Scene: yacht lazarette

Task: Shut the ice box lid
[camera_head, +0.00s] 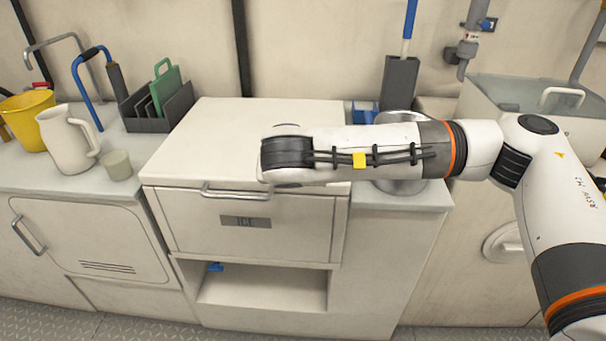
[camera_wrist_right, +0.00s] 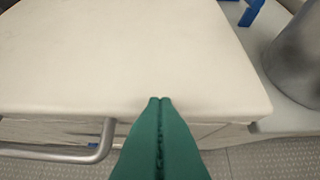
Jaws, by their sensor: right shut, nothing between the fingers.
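The ice box (camera_head: 285,238) is a cream cabinet with an ICE label on its front. Its lid (camera_head: 225,130) is a broad cream panel that lies flat and looks down on the box. A metal bar handle (camera_head: 235,194) runs along the front just under the lid's edge. In the wrist view the lid (camera_wrist_right: 130,50) fills the upper part, with the handle (camera_wrist_right: 60,152) at lower left. My right gripper (camera_wrist_right: 160,100) is shut and empty, its green fingertips at the lid's front edge. Contact cannot be told. In the head view my right arm hides these fingers and part of the lid.
A white jug (camera_head: 66,140), a small cup (camera_head: 117,165) and a yellow bucket (camera_head: 28,118) stand on the left counter. A dark rack (camera_head: 150,124) is behind them. A grey metal pot (camera_wrist_right: 298,60) stands right of the lid. A sink (camera_head: 520,95) is at far right.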

